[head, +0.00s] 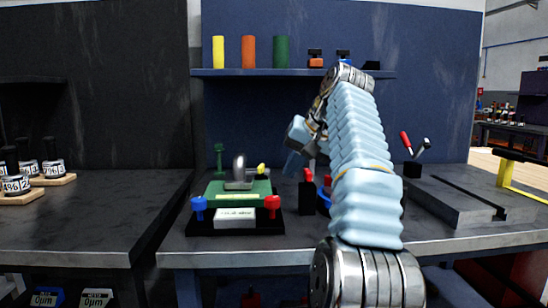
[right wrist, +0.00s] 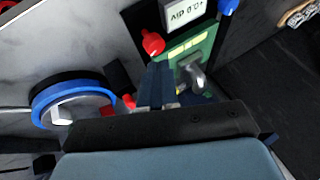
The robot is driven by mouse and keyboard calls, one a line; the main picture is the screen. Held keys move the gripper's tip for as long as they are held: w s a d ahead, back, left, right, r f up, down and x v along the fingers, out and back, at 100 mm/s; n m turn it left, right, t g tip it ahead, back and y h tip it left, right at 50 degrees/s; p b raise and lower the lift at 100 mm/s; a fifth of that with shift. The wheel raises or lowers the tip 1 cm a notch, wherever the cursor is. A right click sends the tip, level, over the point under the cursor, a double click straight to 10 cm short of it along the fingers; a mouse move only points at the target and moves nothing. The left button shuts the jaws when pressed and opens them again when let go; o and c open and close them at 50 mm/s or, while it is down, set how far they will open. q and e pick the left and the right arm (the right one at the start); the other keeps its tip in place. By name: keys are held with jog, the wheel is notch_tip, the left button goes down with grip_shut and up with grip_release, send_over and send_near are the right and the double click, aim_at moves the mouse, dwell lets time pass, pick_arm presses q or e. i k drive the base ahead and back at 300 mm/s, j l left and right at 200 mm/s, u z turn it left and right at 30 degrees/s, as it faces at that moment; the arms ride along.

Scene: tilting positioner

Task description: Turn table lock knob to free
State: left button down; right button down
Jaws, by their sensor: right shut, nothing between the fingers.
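The positioner (head: 215,186) has a green top with a grey metal piece (head: 239,172) on it, and stands on a black base on the bench. At its front are a blue knob (head: 199,206), a red knob (head: 272,205) and a white display (head: 235,217). I cannot tell which knob is the table lock. My right gripper (head: 292,166) points down just right of the positioner, shut and empty. In the right wrist view its fingers (right wrist: 157,85) are near the red knob (right wrist: 152,42), with no clear contact. My left gripper is out of view.
A black post with a red top (head: 307,191) stands right of the positioner. A blue-rimmed round part (right wrist: 70,103) lies beside it in the wrist view. A grey slotted block (head: 455,205) sits at the right. A shelf (head: 290,72) with coloured cylinders hangs behind.

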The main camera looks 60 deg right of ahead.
aim_at(261, 169)
jog(key=i+l, duration=0.1)
jog(key=l, duration=0.25)
jog(key=i+l, duration=0.1)
jog(key=l, duration=0.2)
jog(key=i+l, duration=0.1)
jog(key=l, duration=0.25)
jog(key=i+l, duration=0.1)
jog(key=l, duration=0.2)
